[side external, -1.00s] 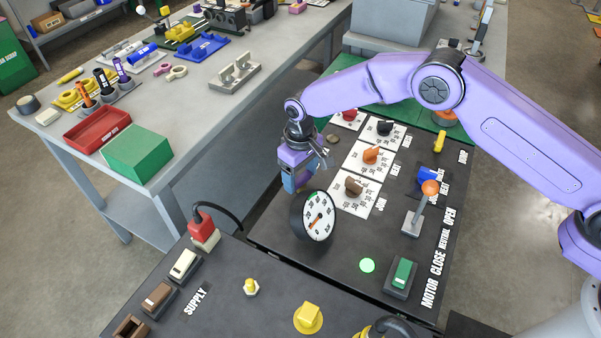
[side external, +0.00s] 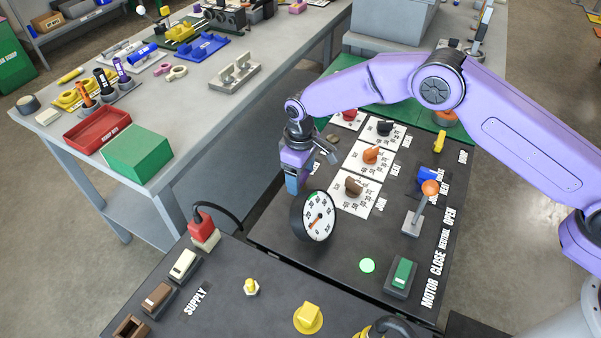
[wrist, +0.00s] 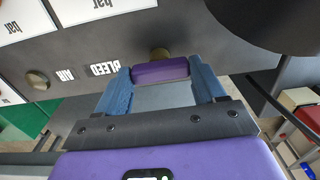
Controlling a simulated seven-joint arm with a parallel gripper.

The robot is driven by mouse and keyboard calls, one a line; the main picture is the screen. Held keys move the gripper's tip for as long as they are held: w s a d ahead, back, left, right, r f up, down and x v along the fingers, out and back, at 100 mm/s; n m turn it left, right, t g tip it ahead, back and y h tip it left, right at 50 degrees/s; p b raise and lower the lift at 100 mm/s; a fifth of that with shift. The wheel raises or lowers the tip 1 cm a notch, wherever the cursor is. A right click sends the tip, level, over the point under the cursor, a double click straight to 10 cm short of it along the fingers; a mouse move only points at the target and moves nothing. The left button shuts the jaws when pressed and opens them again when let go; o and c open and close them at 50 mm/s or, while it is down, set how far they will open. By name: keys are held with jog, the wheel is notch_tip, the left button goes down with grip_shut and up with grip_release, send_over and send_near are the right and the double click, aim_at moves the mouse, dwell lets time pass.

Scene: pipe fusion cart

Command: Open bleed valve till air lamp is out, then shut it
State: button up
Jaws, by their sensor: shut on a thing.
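The bleed valve has a purple handle (wrist: 160,72) on a brass stem (wrist: 160,53), beside the BLEED label in the wrist view. My gripper (wrist: 162,80) is shut on this handle, with one blue finger at each end of it. In the side external view my gripper (side external: 293,183) points down behind the gauge, and the valve is hidden there. The air lamp (wrist: 37,79) is a dull olive-brown dome beside the AIR label in the wrist view. It looks unlit. It also shows as a small dull dome in the side external view (side external: 333,138).
A round dial gauge (side external: 318,217) stands close in front of my gripper. White cards with red, black, orange and brown knobs (side external: 353,186) lie to its right. An orange-tipped lever (side external: 430,188) and a lit green lamp (side external: 367,265) are on the panel.

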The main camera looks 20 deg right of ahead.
aim_at(301, 178)
jog(key=o, duration=1)
jog(key=shift+o, duration=0.2)
notch_tip(301, 178, up, 18)
jog(key=shift+f, duration=0.25)
